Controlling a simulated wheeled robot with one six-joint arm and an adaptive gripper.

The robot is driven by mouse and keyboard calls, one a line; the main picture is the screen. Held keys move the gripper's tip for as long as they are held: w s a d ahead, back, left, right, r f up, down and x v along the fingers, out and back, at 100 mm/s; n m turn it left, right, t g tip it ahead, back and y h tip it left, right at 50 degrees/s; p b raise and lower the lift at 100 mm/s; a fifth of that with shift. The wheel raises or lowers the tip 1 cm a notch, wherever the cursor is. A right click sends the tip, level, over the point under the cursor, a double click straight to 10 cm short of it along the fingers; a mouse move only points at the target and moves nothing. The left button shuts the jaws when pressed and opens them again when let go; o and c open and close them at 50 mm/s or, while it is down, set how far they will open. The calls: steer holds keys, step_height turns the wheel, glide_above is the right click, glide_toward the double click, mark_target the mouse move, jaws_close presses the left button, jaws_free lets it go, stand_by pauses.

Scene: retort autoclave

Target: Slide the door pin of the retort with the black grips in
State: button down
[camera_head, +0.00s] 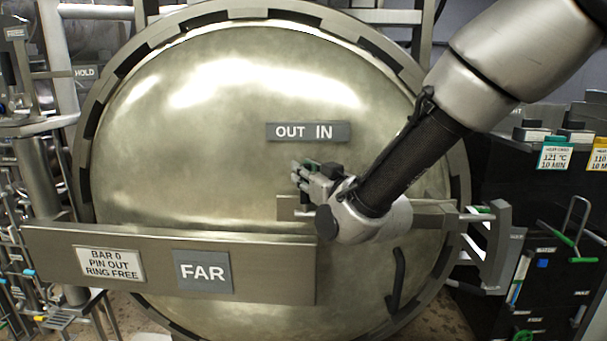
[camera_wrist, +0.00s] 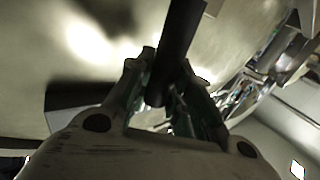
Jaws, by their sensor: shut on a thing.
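The big round retort door (camera_head: 220,150) fills the head view. A grey "OUT IN" plate (camera_head: 308,131) is fixed on it. My gripper (camera_head: 303,172) is just below that plate, in front of the door, and hides most of what it holds. In the wrist view my gripper (camera_wrist: 163,98) is shut on a black bar-like grip (camera_wrist: 182,40), which stands out between the fingers. I take this grip to be the door pin's. The pin's own body and how far it is in are hidden.
A wide metal bar (camera_head: 140,240) with "FAR" and "BAR 0 PIN OUT RING FREE" plates crosses the door's lower left. A curved black handle (camera_head: 397,280) is at lower right. Dark boxes (camera_head: 560,250) and coloured cards (camera_head: 555,154) stand on the right.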

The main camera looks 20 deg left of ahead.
steer(key=shift+w+d, duration=0.2)
steer(key=shift+d, duration=0.55)
steer(key=shift+w+d, duration=0.15)
steer(key=shift+d, duration=0.55)
steer(key=shift+w+d, duration=0.2)
steer(key=shift+d, duration=0.55)
steer(key=c, duration=1.3)
jaws_free()
steer(key=shift+d, duration=0.15)
steer(key=v, duration=0.7)
steer(key=shift+s+d, duration=0.15)
steer(key=shift+f, duration=0.1)
